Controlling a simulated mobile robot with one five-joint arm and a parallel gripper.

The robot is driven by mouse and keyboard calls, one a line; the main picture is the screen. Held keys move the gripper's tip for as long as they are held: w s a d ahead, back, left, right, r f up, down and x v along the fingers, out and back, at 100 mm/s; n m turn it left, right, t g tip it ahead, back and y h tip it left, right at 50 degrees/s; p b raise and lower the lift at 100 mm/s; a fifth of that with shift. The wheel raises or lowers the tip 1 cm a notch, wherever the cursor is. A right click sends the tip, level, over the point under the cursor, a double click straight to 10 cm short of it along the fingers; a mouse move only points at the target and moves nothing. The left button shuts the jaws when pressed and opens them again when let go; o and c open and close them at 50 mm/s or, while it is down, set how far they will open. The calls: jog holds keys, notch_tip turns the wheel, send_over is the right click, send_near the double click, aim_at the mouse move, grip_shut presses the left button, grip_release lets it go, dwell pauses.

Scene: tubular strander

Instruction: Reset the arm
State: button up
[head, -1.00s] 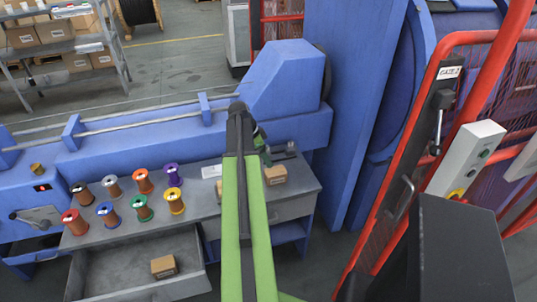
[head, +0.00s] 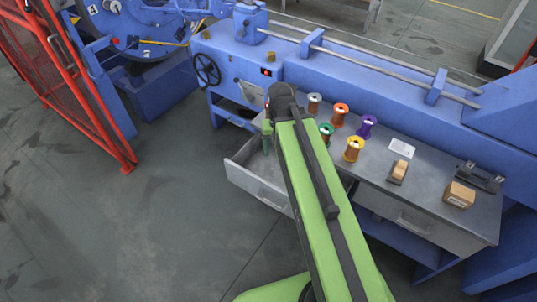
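My green arm reaches from the bottom of the head view up to the left part of the grey workbench (head: 425,190). Its dark wrist joint shows over the bench's left end. My gripper (head: 266,139) is mostly hidden beyond the wrist. Only a small green and dark part shows, over the open drawer (head: 262,188), and its fingers cannot be made out. I cannot see whether it holds anything.
Several wire spools, including an orange one (head: 340,115) and a yellow one (head: 354,149), stand on the bench. A cardboard box (head: 459,195) sits at its right. A blue machine (head: 390,75) runs behind. A red mesh gate (head: 62,85) stands left. The floor (head: 170,210) between is clear.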

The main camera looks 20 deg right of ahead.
jog(key=s+a+r+n+p, duration=0.1)
jog(key=a+n, duration=0.1)
jog(key=a, duration=0.4)
jog(key=shift+a+r+n, duration=0.15)
jog(key=shift+r+n, duration=0.05)
jog(key=shift+n, duration=0.2)
dwell(0.7)
